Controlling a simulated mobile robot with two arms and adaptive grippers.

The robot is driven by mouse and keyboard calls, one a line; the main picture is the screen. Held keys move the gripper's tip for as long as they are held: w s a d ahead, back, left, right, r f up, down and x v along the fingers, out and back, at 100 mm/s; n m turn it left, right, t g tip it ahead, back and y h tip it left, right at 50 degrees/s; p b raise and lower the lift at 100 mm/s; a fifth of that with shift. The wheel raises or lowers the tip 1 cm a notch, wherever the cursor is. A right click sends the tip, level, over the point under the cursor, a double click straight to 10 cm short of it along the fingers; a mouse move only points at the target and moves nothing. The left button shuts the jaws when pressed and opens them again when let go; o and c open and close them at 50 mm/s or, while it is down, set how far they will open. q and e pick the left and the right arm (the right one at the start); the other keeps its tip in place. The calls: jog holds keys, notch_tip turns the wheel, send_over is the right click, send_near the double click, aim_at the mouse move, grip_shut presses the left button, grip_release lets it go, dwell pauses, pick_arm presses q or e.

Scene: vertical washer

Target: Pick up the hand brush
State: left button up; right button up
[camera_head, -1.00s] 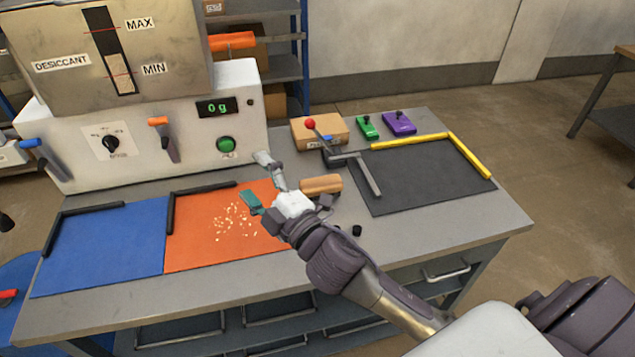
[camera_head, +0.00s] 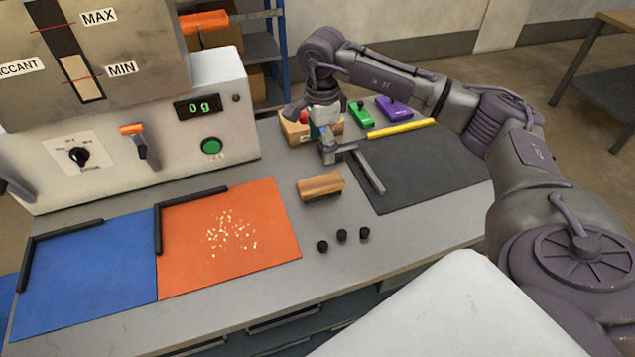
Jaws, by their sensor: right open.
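The hand brush (camera_head: 320,187), a wooden block with a dark underside, lies on the grey bench between the orange mat and the dark mat. My right gripper (camera_head: 327,148) points down behind the brush, apart from it, beside the clamp lever with the grey bar. It is open, and no held object shows in it. Its fingers partly overlap the lever and the cardboard box, so contact with them is unclear. My left gripper is out of view.
Crumbs (camera_head: 230,236) lie on the orange mat (camera_head: 180,270), beside a blue mat (camera_head: 85,280). Three black knobs (camera_head: 342,236) stand in front of the brush. A box (camera_head: 296,128) and green (camera_head: 361,114) and purple (camera_head: 394,107) items stand behind.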

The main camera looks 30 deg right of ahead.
aim_at(321, 182)
notch_tip(321, 182, down, 8)
jog(key=shift+s+a+r+p, duration=0.1)
jog(key=shift+r+p, duration=0.05)
jog(key=shift+p, duration=0.55)
jog(key=f+p, duration=0.1)
jog(key=f, duration=0.1)
jog(key=f+p, duration=0.1)
jog(key=f, duration=0.1)
jog(key=shift+s+a, duration=0.15)
jog(key=shift+s, duration=0.05)
jog(key=shift+f, duration=0.6)
jog(key=c, duration=1.3)
